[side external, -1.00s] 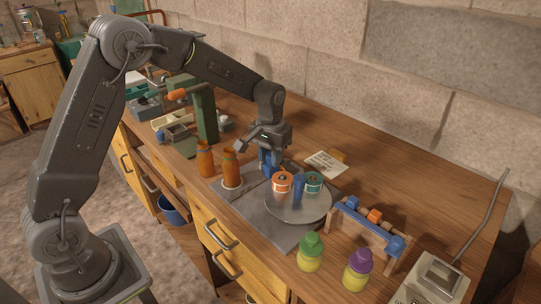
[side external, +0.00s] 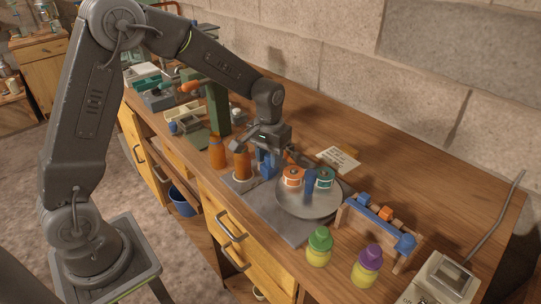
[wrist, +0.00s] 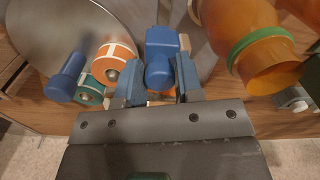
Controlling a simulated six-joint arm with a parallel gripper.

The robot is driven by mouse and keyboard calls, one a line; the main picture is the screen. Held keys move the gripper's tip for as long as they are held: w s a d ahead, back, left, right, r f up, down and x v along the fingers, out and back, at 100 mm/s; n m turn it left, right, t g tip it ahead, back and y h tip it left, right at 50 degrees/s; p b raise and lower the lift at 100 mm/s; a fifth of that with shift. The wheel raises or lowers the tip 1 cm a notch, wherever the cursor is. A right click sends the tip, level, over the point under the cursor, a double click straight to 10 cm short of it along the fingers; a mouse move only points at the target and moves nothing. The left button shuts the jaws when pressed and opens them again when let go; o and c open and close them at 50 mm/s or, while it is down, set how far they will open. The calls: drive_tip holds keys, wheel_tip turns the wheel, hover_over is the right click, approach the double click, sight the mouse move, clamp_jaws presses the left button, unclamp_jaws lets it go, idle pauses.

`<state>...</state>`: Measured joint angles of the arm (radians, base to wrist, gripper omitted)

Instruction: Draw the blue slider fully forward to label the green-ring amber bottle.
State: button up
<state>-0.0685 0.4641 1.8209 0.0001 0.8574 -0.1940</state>
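The blue slider (side external: 266,166) stands on the grey base plate, between the amber bottle and the label reels. In the wrist view the slider (wrist: 160,58) sits between the two fingers of my gripper (wrist: 160,82). The fingers lie close against both its sides and appear shut on it. My gripper (side external: 268,146) points down from above in the side view. The green-ring amber bottle (side external: 242,166) stands upright left of the slider, on a pale seat. Its green ring shows in the wrist view on the bottle (wrist: 272,62); the gripper partly hides its top in the side view.
A second amber bottle (side external: 217,154) stands farther left. An orange reel (side external: 292,177), a teal reel (side external: 325,177) and a blue post sit on the round plate (side external: 318,206). A wooden rack (side external: 376,235) and two yellow bottles (side external: 319,246) stand to the right. Bench at back right is clear.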

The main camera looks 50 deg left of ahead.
sight(269, 155)
drive_tip(key=o, duration=0.4)
drive_tip(key=shift+c, duration=0.2)
wheel_tip(269, 155, up, 14)
drive_tip(key=shift+f, duration=0.1)
idle(0.4)
